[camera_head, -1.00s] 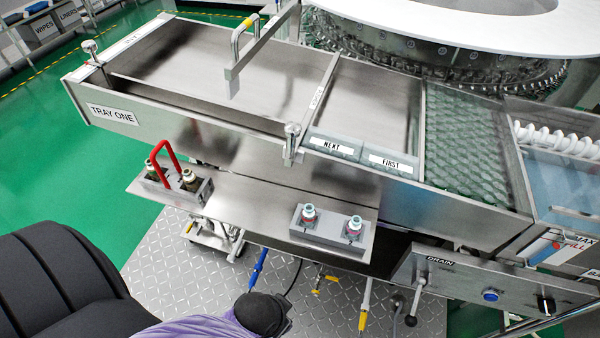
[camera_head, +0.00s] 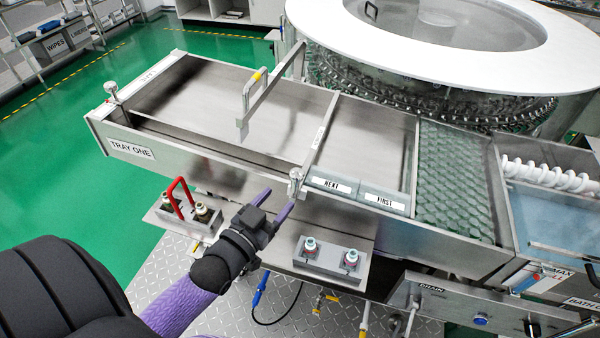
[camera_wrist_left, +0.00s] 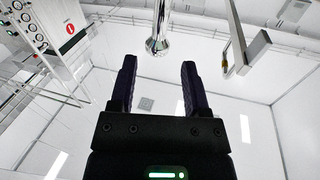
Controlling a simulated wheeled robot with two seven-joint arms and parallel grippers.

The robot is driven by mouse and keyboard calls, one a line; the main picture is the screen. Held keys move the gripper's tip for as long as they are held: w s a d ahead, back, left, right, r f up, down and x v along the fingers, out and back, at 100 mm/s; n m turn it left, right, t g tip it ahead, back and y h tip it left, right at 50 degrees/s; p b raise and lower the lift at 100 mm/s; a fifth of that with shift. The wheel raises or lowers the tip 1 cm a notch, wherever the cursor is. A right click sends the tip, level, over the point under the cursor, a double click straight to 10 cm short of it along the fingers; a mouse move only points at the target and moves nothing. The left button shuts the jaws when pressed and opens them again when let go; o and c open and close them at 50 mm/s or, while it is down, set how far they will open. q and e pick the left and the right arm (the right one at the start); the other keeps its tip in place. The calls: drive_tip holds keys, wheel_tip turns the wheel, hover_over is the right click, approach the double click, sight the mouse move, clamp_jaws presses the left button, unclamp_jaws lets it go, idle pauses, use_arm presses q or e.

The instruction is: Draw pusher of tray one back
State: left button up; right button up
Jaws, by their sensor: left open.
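My left gripper (camera_head: 278,201) is open and empty, just below and left of that knob, outside the tray's front wall. In the left wrist view the knob (camera_wrist_left: 158,45) shows beyond the two open fingers, and the handle (camera_wrist_left: 226,62) is at upper right. My right gripper is not seen.
Another knob (camera_head: 111,90) stands at the tray's left end. NEXT and FIRST labels (camera_head: 385,200) mark plates right of the crossbar. Below the front wall are a red-handled block (camera_head: 180,195) and a block with two vials (camera_head: 330,262). Glass vials (camera_head: 452,180) fill the right section.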

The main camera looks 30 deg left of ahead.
sight(294, 183)
use_arm(q)
drive_tip(key=w, duration=0.9)
drive_tip(key=shift+d, duration=0.15)
drive_tip(key=shift+s, duration=0.1)
clamp_jaws()
idle(0.9)
